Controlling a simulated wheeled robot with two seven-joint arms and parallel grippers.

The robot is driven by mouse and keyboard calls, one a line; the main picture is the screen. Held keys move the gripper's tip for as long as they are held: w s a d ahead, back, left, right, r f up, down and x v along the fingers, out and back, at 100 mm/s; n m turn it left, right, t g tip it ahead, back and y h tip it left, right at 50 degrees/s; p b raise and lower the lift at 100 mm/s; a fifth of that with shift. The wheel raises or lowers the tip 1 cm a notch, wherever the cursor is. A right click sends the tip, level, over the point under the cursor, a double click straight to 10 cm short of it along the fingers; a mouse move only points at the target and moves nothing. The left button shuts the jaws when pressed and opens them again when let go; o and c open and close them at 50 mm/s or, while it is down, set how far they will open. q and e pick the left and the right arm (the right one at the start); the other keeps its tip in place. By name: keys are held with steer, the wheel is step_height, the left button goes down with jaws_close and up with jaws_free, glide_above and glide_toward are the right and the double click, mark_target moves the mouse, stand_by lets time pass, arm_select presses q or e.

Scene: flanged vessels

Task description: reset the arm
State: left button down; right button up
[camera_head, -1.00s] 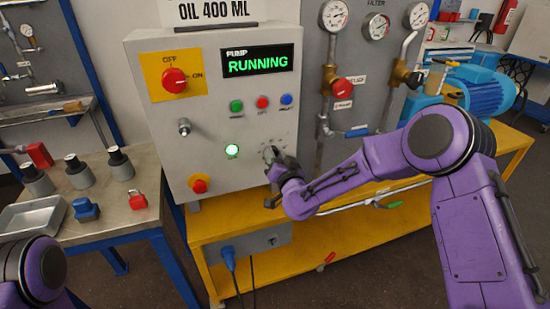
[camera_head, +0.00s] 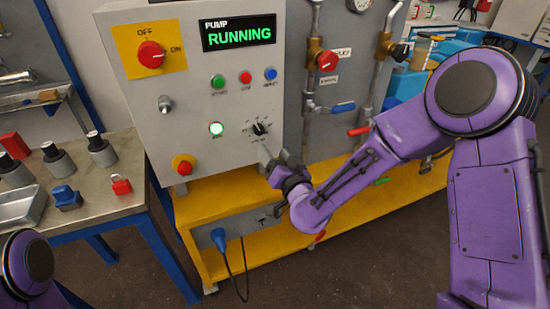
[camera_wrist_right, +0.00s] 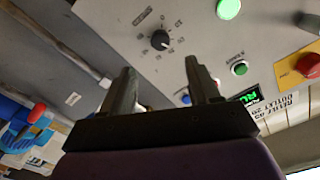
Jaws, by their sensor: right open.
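My right arm (camera_head: 380,165) comes in from the right and reaches toward the grey control panel (camera_head: 190,120). Its gripper (camera_head: 268,161) is in front of the panel, just below a black selector knob (camera_head: 260,129). The right wrist view shows the two fingers (camera_wrist_right: 163,85) spread apart with nothing between them. The knob (camera_wrist_right: 160,40) shows beyond the fingertips, apart from them. Part of my left arm (camera_head: 28,265) shows at the lower left, but its gripper is out of view.
The panel has a lit screen reading PUMP RUNNING (camera_head: 238,34), a red OFF/ON switch (camera_head: 151,55) and a red stop button (camera_head: 183,164). Pipes with valves (camera_head: 326,61) are right of it. A bench (camera_head: 112,203) with a red padlock (camera_head: 121,184) is at left.

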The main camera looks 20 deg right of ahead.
stand_by(0.4)
steer(key=s+d+f+m+g+h, duration=0.1)
steer(key=s+d+f+g, duration=0.25)
steer(key=s+f, duration=0.55)
steer(key=s+d+f+m+g+h, duration=0.15)
steer(key=s+f+g, duration=0.35)
steer(key=f, duration=0.9)
steer(key=s+d+f+g, duration=0.1)
steer(key=s+f+g, duration=0.1)
steer(key=s, duration=0.5)
steer(key=s+d+f+g+h, duration=0.1)
steer(key=s+d+f+g, duration=0.1)
steer(key=s+f, duration=0.3)
steer(key=s+d+f+n+g, duration=0.1)
steer(key=s+f, duration=0.3)
steer(key=s, duration=0.6)
steer(key=shift+d+g, duration=0.6)
steer(key=shift+g, duration=0.05)
steer(key=shift+w+h, duration=0.1)
steer(key=shift+h, duration=0.15)
stand_by(0.4)
